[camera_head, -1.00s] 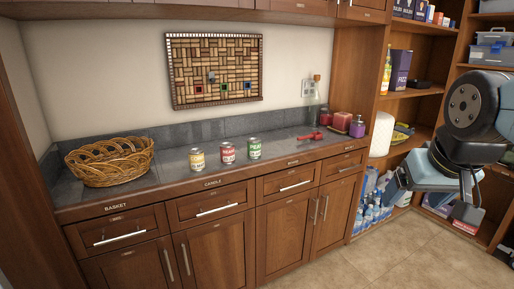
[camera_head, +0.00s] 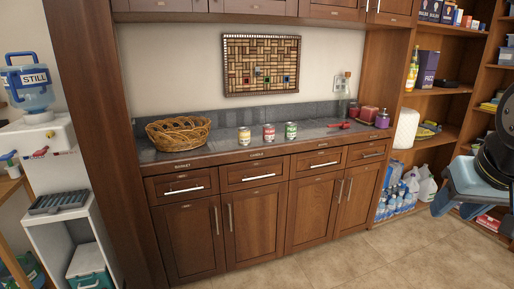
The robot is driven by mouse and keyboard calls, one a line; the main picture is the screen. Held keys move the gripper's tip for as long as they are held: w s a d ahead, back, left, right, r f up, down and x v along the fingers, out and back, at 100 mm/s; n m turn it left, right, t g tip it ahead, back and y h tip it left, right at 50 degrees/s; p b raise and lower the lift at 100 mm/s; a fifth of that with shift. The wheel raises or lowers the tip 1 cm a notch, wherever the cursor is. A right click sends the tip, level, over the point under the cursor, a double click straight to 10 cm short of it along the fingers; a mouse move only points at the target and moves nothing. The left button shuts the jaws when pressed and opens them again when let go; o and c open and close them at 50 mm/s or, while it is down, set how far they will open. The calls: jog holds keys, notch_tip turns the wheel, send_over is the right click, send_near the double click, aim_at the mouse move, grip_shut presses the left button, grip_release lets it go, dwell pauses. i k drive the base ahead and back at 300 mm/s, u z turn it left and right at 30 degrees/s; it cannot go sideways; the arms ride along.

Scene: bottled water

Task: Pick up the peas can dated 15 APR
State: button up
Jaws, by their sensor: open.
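Three small cans stand upright and apart in a row on the dark counter: a yellow-labelled can (camera_head: 244,136), a red-labelled can (camera_head: 269,133) and a green-labelled can (camera_head: 291,131). Their print is too small to read surely, so I cannot tell which is dated 15 APR. My gripper (camera_head: 474,212) is partly cut off at the right edge, in front of the shelves and well to the right of the cans. Its jaws are open, and I see nothing held.
A wicker basket (camera_head: 179,133) is left of the cans on the counter (camera_head: 225,150). A red item (camera_head: 339,125), candles and a bottle are to their right. Shelves (camera_head: 440,90) stand at right, a water dispenser (camera_head: 37,130) at left. The tiled floor in front is clear.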

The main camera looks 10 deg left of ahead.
aim_at(290, 127)
jog(key=z, duration=0.25)
jog(key=k, duration=0.15)
jog(key=z, duration=1.45)
jog(key=i, duration=1.15)
jog(key=u, duration=2.5)
jog(key=i, duration=0.25)
jog(key=u, duration=0.4)
